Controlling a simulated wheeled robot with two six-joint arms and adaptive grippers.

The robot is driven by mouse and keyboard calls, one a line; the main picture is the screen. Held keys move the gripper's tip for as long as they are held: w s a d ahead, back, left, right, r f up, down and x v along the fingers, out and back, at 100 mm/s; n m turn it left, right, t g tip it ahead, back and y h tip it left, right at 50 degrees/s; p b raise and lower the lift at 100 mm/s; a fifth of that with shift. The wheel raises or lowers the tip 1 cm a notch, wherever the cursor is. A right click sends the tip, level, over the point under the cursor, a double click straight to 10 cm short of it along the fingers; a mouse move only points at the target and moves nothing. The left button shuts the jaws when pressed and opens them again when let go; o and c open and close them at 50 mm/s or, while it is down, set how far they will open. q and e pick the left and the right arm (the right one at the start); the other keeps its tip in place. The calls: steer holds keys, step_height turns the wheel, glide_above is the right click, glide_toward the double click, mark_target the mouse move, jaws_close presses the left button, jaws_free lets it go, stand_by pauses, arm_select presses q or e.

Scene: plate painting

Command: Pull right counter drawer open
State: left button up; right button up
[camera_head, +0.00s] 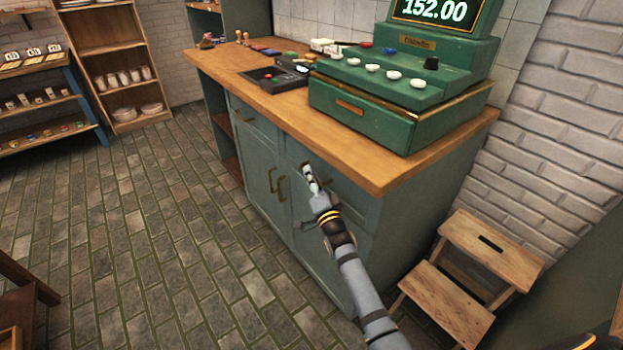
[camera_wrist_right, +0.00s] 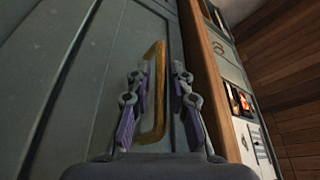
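The right counter drawer (camera_head: 347,196) is a grey-green front just under the wooden worktop, and it looks closed. My right gripper (camera_head: 308,173) is at this front, and its arm hides part of it. In the right wrist view the brass drawer handle (camera_wrist_right: 158,100) stands between the two fingers of my right gripper (camera_wrist_right: 158,72). The fingers are apart, one on each side of the handle, with a visible gap on both sides. I cannot tell whether either finger touches it. My left gripper is not in view.
A green cash register (camera_head: 400,105) stands on the worktop (camera_head: 285,115) above the drawer. Cupboard doors with brass handles (camera_head: 277,182) are below. A wooden step stool (camera_head: 450,295) is right of the counter. The stone floor (camera_head: 150,230) on the left is clear.

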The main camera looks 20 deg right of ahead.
jaws_close()
stand_by(0.3)
